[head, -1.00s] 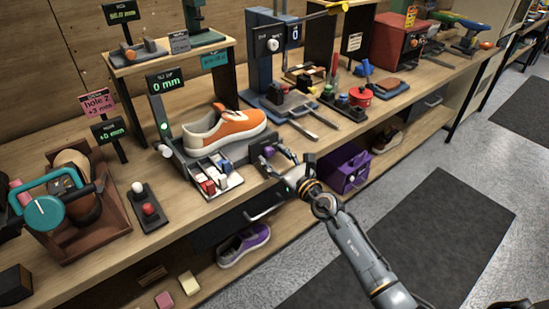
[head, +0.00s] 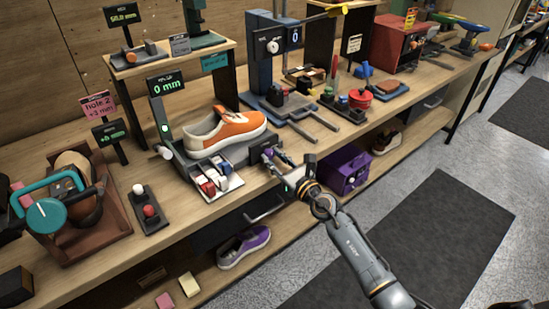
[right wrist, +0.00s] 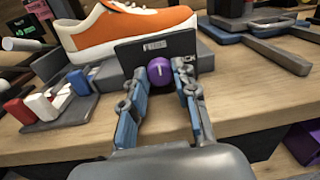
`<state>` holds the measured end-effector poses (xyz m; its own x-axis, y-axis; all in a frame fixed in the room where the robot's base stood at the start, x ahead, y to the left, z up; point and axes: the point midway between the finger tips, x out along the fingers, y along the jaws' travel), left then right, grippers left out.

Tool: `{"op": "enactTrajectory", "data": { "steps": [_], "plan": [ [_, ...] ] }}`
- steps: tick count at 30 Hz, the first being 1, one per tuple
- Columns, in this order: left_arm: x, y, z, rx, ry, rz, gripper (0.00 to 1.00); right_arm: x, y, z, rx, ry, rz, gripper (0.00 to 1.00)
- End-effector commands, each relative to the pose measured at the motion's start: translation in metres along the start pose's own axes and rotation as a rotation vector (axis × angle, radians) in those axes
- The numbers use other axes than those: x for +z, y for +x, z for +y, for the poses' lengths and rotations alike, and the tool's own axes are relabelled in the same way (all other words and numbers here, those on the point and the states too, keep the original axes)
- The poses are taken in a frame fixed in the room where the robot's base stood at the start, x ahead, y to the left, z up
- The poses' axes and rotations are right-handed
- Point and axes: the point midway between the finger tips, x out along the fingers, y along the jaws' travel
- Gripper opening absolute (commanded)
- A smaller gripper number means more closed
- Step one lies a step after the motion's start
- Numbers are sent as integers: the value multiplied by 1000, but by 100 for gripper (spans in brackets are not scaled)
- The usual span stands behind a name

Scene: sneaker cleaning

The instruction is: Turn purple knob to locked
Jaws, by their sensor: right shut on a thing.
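The purple knob (right wrist: 159,70) sits on the front of a dark plate (right wrist: 150,50) on the shoe stand. A pale mark on the knob's face points roughly upright in the right wrist view. My right gripper (right wrist: 160,76) is shut on the knob, one finger on each side. In the head view the right gripper (head: 272,155) is at the stand's front edge and mostly hides the knob. The plate's label is too small to read. My left gripper is not in view.
An orange sneaker (head: 226,130) rests on the stand just behind the knob. A tray of red, white and blue pieces (head: 213,181) lies left of the gripper. A purple box (head: 345,171) stands on the lower shelf, right of the gripper.

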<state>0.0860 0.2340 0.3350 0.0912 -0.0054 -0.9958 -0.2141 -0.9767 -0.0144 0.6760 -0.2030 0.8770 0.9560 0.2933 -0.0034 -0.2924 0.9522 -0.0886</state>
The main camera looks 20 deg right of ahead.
Motion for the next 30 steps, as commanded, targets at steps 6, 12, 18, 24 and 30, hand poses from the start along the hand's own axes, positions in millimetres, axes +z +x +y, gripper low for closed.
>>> {"op": "enactTrajectory", "data": {
  "steps": [6,12,18,24,30],
  "plan": [
    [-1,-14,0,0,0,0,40,3,0,-1,0,149,10,0],
    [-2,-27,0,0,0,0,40,3,0,0,3,334,20,0],
    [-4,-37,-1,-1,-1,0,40,2,0,-1,4,526,29,0],
    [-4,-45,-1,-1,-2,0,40,2,0,-1,5,715,39,0],
    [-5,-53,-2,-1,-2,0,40,1,0,-2,6,904,49,0]
  ]
}}
